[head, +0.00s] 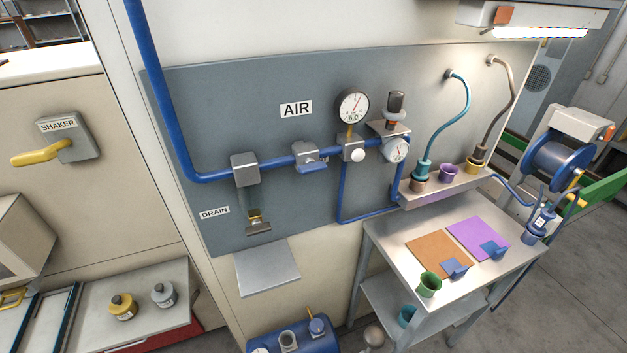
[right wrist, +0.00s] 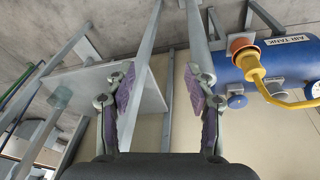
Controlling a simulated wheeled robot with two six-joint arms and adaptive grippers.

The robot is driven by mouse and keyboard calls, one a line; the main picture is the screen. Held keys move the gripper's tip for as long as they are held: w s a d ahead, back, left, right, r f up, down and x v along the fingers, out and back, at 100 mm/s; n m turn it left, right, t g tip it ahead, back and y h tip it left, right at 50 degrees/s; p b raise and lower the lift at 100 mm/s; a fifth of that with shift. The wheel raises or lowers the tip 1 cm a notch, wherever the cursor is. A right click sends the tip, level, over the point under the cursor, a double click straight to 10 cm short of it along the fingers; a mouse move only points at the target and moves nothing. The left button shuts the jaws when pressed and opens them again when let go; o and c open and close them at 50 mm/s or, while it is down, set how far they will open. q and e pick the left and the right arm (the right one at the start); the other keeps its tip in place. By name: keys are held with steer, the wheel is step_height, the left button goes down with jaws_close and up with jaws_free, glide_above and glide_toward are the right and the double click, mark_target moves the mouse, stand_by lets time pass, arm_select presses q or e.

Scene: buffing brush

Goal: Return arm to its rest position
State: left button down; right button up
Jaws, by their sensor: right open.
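My right gripper (right wrist: 160,92) shows in the right wrist view with its two fingers spread wide apart. The purple pads face each other and nothing is between them. The fingers appear apart from the things around them. Neither of my grippers shows in the head view, and my left gripper is not seen in either view.
A blue air tank (right wrist: 285,68) with a yellow handle or pipe (right wrist: 285,98) is right of my right gripper. It also shows in the head view (head: 292,338). A metal bench (head: 385,235) carries orange (head: 438,252) and purple (head: 478,236) mats. Blue pipework runs along the wall panel.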

steer(key=s+d+f+g, duration=0.1)
steer(key=s+f, duration=1.9)
steer(key=shift+s+d, duration=0.15)
steer(key=shift+d, duration=0.1)
stand_by(1.1)
stand_by(0.6)
